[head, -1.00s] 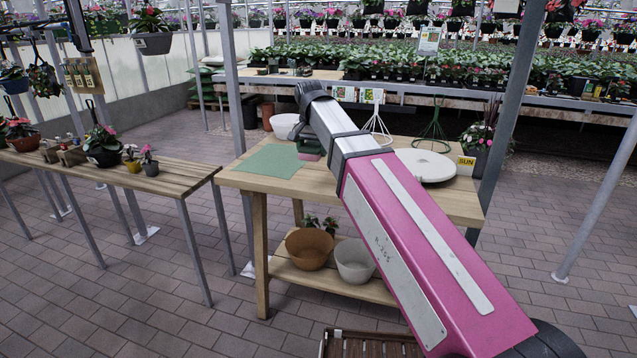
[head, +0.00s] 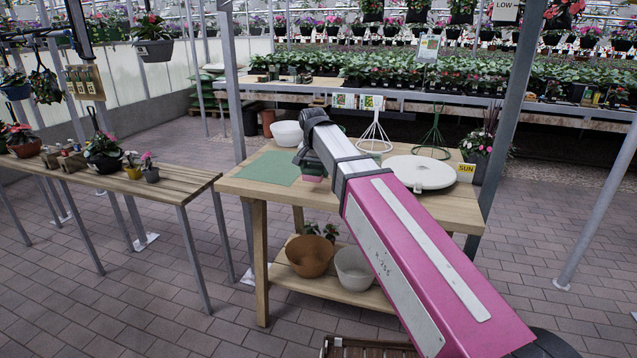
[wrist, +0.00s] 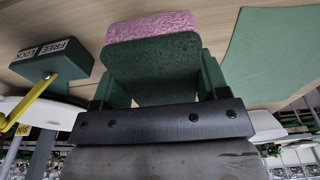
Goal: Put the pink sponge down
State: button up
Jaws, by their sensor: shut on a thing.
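The pink sponge (wrist: 150,25), pink on one face with a dark green layer, is held between the fingers of my gripper (wrist: 160,85) in the wrist view. In the head view a small pink and green edge of the sponge (head: 313,178) shows below my gripper (head: 316,158), over the wooden table (head: 235,185). It is just right of the green mat (head: 268,168). I cannot tell whether it touches the tabletop. The mat also shows at the right of the wrist view (wrist: 275,50).
A white bowl (head: 286,133) stands behind the mat. A round white turntable (head: 420,172) lies on the table's right. In the wrist view a green block marked FREE LOCK (wrist: 55,60), with a yellow lever (wrist: 25,108), is left of the sponge. Bare wood lies around the sponge.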

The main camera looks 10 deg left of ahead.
aim_at(319, 188)
jog(key=shift+w+d+f, duration=0.45)
jog(key=shift+w+f, duration=0.1)
jog(key=shift+w, duration=0.1)
jog(key=shift+f, duration=1.9)
jog(key=o, duration=0.9)
jog(key=shift+f, duration=0.15)
jog(key=r, duration=0.4)
jog(key=s+r, duration=0.1)
jog(key=r, duration=0.7)
jog(key=shift+s+a, duration=0.15)
jog(key=shift+s, duration=0.05)
jog(key=shift+r, duration=0.1)
